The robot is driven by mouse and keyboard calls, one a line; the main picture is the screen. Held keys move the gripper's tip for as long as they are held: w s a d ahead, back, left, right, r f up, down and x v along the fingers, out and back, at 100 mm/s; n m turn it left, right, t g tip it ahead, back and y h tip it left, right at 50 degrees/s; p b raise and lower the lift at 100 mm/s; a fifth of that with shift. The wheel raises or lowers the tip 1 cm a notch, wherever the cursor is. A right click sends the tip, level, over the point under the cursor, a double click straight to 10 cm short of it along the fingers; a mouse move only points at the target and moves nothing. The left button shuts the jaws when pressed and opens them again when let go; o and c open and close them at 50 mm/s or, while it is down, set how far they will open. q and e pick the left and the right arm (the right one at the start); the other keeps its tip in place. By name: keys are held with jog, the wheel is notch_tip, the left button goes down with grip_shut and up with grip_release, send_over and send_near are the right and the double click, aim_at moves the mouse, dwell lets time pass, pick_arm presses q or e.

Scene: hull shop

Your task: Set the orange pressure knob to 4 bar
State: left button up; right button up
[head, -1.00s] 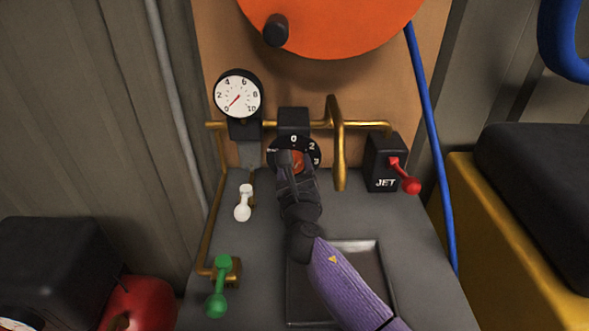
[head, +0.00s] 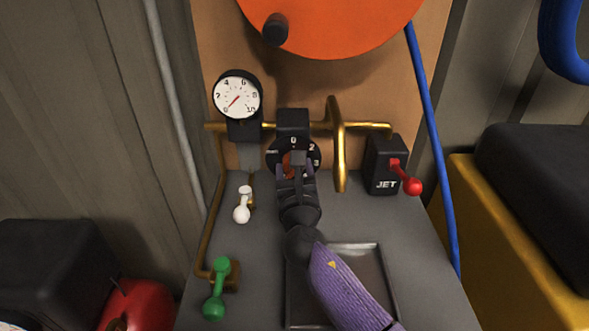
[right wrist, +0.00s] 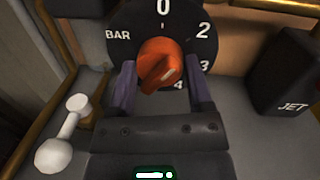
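The orange pressure knob (right wrist: 157,62) sits on a round black dial (right wrist: 120,48) marked BAR, 0, 2, 3 and 4. My right gripper (right wrist: 163,88) is open, one finger on each side of the knob, with gaps between fingers and knob. In the head view my right gripper (head: 296,172) covers the lower part of the dial (head: 272,153). The round white pressure gauge (head: 237,97) has its red needle near 0. My left gripper is not in view.
A red-handled JET lever (head: 411,186) stands to the right of the dial. A white lever (head: 242,212) and a green lever (head: 216,290) are on the left. A shallow tray (head: 385,290) lies below my forearm.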

jog(key=o, duration=0.4)
jog(key=shift+c, duration=0.2)
jog(key=s+p, duration=0.1)
jog(key=s, duration=0.2)
jog(key=s+p, duration=0.2)
jog(key=s, duration=0.1)
jog(key=s+p, duration=0.1)
jog(key=s, duration=0.3)
jog(key=shift+d+f, duration=0.2)
jog(key=shift+d, duration=0.2)
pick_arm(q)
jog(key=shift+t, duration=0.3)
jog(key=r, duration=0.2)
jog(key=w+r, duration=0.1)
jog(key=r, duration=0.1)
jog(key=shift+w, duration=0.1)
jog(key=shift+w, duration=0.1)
pick_arm(e)
jog(key=shift+w, duration=0.1)
